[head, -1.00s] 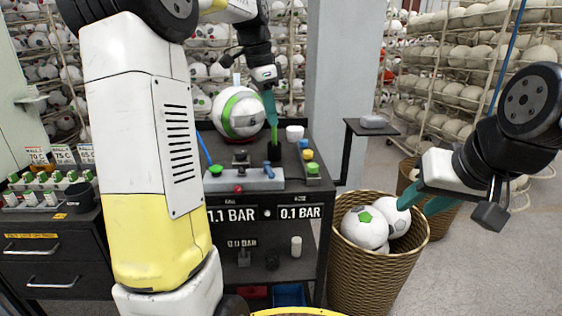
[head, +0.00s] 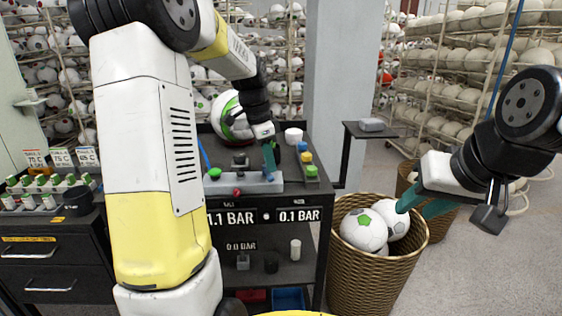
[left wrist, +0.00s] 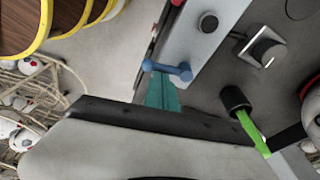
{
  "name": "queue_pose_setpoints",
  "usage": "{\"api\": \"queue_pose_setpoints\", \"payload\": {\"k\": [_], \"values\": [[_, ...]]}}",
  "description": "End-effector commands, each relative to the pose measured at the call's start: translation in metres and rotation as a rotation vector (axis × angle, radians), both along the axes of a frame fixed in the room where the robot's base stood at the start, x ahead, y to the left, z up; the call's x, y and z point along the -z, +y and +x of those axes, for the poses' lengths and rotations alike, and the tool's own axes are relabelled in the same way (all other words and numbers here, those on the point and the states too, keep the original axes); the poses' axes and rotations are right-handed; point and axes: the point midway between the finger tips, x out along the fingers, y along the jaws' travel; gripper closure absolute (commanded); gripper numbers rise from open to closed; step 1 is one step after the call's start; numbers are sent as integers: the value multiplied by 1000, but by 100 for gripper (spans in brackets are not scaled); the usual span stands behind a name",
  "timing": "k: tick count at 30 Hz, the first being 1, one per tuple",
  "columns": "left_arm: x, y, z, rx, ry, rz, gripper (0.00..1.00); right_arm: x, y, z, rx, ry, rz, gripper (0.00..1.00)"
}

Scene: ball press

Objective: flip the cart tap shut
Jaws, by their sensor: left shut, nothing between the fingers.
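The cart tap shows in the left wrist view as a blue lever (left wrist: 167,70) on the side of a pale grey block. My left gripper (head: 269,168) is shut and empty, low over the right end of the pale block (head: 242,184) on the cart. In the left wrist view its teal fingers (left wrist: 162,92) are right beside the lever; I cannot tell whether they touch it. In the head view the gripper mostly hides the lever. My right gripper (head: 424,204) is open and empty above the wicker basket.
A ball (head: 232,117) with green markings sits at the back of the cart (head: 262,270). A wicker basket (head: 375,275) of balls stands right of the cart. A small shelf (head: 370,130) is behind it.

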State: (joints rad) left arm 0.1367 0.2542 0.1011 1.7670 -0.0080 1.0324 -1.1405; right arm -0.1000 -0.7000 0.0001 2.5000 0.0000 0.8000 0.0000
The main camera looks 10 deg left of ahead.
Motion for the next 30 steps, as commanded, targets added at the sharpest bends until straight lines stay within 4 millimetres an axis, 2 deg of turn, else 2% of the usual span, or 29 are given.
{"api": "queue_pose_setpoints", "payload": {"k": [7,13,23,30], "values": [[0,0,0,-1,0,0,100,0,0,0,0,0,0,64],[7,14,-6,-2,3,1,100,0,0,0,0,0,0,64],[10,12,-7,0,8,0,100,0,0,0,0,0,0,64],[11,3,-2,3,10,-1,100,0,0,0,0,0,0,64]]}}
